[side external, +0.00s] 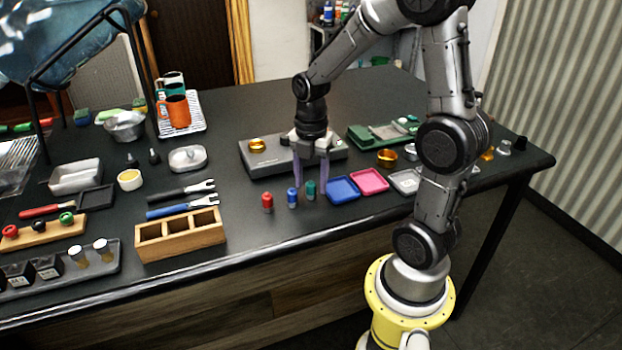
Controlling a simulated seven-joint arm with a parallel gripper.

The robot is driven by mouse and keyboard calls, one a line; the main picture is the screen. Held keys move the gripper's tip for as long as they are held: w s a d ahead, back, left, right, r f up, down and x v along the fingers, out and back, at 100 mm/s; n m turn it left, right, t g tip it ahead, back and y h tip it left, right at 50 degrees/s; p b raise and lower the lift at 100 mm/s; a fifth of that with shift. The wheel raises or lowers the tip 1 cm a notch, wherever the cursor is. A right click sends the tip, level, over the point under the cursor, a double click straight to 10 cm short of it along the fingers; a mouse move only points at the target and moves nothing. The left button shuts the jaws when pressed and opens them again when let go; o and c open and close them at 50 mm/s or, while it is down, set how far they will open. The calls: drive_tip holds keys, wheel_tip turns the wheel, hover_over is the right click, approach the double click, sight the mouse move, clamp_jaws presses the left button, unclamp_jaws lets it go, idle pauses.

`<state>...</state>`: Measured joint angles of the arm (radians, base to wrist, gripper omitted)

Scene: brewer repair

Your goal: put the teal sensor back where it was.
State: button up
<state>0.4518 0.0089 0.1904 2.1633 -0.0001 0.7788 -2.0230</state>
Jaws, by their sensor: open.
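The teal sensor (311,190) is a small upright cylinder on the black table, at the right end of a short row with a blue sensor (292,198) and a red sensor (267,202). My gripper (311,187) points down with its two purple fingers apart and empty. In the picture its fingertips lie on either side of the teal sensor; I cannot tell whether they are around it or behind it. A low grey brewer-like unit (262,161) with a brass ring (257,145) on top stands behind, partly hidden by my gripper.
A blue tray (342,189) and a pink tray (369,181) lie just right of the sensors. A wooden divided box (180,234) and open-end wrenches (182,201) are to the left. A green case (378,135) lies behind right. Bare table lies in front of the sensors.

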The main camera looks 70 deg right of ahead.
sight(311, 184)
wheel_tip(311, 184, up, 12)
drive_tip(key=f, duration=0.1)
drive_tip(key=s+a+m+t, duration=0.5)
drive_tip(key=s+a+m, duration=0.4)
drive_tip(key=m, duration=0.9)
drive_tip(key=a, duration=0.3)
drive_tip(key=shift+s+a+r+t, duration=0.3)
drive_tip(key=shift+s+a+r, duration=0.05)
drive_tip(key=shift+s+r, duration=0.05)
idle(1.0)
